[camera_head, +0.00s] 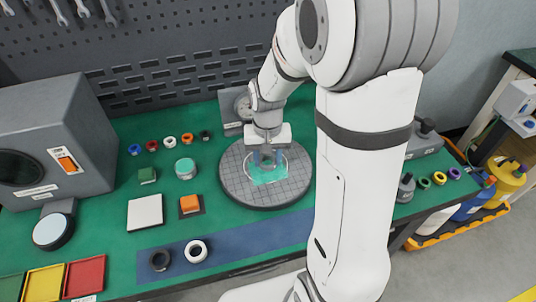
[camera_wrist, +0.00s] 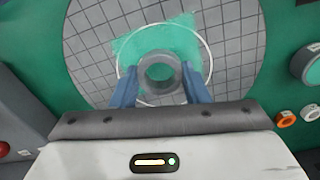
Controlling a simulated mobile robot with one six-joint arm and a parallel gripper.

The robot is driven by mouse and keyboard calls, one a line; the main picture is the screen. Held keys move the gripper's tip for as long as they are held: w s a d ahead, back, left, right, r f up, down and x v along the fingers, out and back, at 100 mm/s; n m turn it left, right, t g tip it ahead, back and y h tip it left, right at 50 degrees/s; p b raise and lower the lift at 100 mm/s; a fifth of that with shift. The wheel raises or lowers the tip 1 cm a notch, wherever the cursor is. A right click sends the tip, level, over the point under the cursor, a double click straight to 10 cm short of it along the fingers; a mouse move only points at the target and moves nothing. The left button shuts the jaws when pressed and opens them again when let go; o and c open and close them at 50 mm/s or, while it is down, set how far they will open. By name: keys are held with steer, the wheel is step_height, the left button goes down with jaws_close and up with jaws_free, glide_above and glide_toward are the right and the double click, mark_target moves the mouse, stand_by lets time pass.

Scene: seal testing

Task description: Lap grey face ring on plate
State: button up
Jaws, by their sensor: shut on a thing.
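The grey face ring (camera_wrist: 161,72) is between the two blue fingers of my gripper (camera_wrist: 160,92) in the wrist view. My gripper is shut on it, over the round lapping plate (camera_wrist: 90,60). The plate is grey with a grid of lines and also shows in the head view (camera_head: 285,195). A teal patch (camera_wrist: 125,45) lies on the plate around the ring, with a thin white circle (camera_wrist: 211,62) about it. I cannot tell whether the ring touches the plate. In the head view my gripper (camera_head: 264,160) hides most of the ring.
A black ring (camera_head: 160,260) and a white ring (camera_head: 196,251) lie on the blue strip at the front.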

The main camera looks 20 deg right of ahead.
steer(key=shift+f, duration=0.15)
steer(key=shift+f+b, duration=0.8)
steer(key=shift+f, duration=0.2)
steer(key=o, duration=0.8)
steer(key=shift+r, duration=0.1)
steer(key=shift+o, duration=0.2)
steer(key=shift+r, duration=0.25)
steer(key=shift+c, duration=0.4)
steer(key=c, duration=0.7)
steer(key=shift+r+p, duration=0.55)
steer(key=shift+p, duration=0.15)
steer(key=shift+r, duration=0.1)
